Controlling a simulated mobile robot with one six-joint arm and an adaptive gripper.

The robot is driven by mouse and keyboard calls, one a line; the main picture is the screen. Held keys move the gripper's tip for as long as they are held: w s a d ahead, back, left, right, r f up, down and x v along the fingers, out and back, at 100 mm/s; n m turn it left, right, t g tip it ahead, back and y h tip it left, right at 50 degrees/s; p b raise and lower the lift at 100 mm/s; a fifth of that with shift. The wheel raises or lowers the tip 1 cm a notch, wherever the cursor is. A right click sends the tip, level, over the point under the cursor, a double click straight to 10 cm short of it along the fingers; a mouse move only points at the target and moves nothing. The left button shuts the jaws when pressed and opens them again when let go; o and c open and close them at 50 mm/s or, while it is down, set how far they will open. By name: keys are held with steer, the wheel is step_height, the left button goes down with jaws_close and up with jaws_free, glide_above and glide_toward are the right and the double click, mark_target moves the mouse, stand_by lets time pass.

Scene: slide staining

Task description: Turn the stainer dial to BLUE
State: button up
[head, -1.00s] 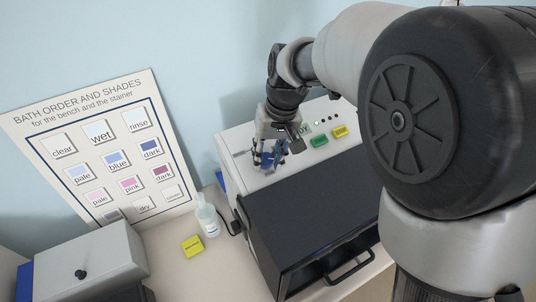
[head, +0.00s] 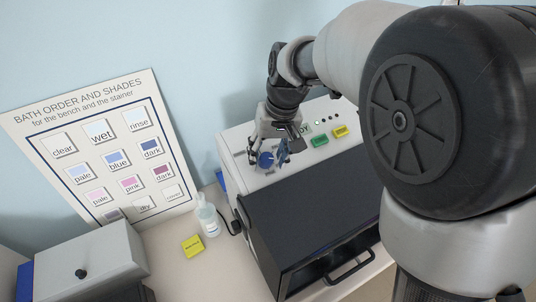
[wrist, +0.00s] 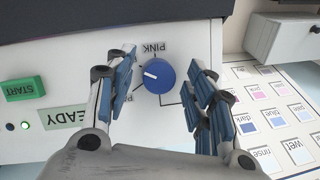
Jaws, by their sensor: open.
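The stainer dial (wrist: 159,76) is a round blue knob with a white pointer mark on the stainer's pale front panel. In the wrist view the mark points to the left. A PINK label (wrist: 154,48) sits just above the dial; another label at its lower left is partly hidden by a finger. The BLUE label cannot be made out. My gripper (wrist: 163,88) is open, its blue-padded fingers on either side of the dial with gaps showing. In the head view the dial (head: 265,160) shows between the fingers of my gripper (head: 268,158).
A green START button (wrist: 20,90) and a READY display (wrist: 64,115) are on the same panel. A yellow button (head: 340,131) is farther right. The stainer's dark lid (head: 310,205) lies in front. A shade chart (head: 100,150), bottle (head: 207,217) and yellow block (head: 193,246) are at left.

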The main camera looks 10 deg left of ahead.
mark_target(276, 170)
step_height(276, 170, up, 12)
steer(key=d, duration=0.2)
steer(key=shift+f, duration=0.15)
steer(key=shift+s, duration=0.1)
